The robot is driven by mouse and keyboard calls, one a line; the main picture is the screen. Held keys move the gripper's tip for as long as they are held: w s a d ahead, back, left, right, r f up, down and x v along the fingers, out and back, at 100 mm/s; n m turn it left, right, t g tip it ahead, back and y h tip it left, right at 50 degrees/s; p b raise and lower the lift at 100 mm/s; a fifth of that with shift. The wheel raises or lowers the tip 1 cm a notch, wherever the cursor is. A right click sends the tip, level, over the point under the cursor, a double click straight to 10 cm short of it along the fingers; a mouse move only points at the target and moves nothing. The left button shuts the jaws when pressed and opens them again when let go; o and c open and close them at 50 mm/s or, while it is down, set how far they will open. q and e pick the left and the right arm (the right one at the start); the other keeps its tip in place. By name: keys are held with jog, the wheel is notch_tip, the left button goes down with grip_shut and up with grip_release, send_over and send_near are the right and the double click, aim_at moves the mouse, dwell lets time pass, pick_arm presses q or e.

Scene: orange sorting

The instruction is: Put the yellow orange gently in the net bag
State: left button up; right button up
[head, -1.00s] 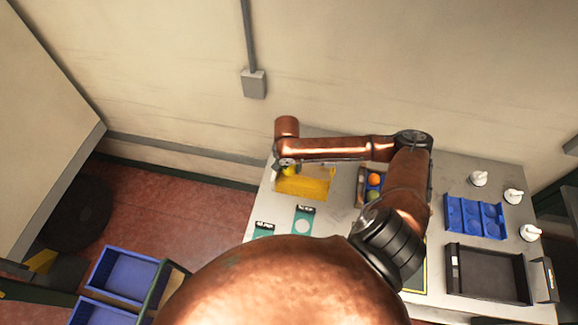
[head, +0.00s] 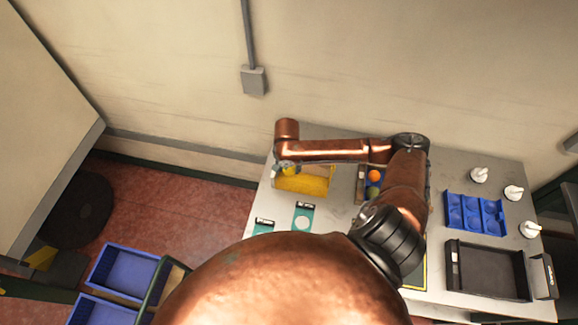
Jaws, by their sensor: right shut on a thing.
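My right arm reaches across the table to its far left corner. My right gripper (head: 288,168) points down there, partly hidden under the arm's end link. It is shut on the yellow orange (head: 290,171), of which only a small part shows. They are over the back left part of the yellow net bag (head: 303,185), which lies on the table. I cannot tell whether the fruit touches the bag. My left gripper is not in view.
A divided tray with an orange fruit (head: 375,176) and a green fruit (head: 373,193) is right of the bag. Teal cards (head: 303,216) lie in front. A blue tray (head: 476,214), a black tray (head: 491,271) and white bottles (head: 479,175) stand at right. Blue crates (head: 128,275) are lower left.

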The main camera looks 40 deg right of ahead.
jog(key=shift+f, duration=1.35)
jog(key=shift+f, duration=0.2)
jog(key=o, duration=1.2)
jog(key=shift+o, duration=0.2)
jog(key=shift+r+p, duration=2.8)
jog(key=shift+p, duration=0.6)
jog(key=shift+r+p, duration=1.15)
jog(key=shift+r, duration=0.05)
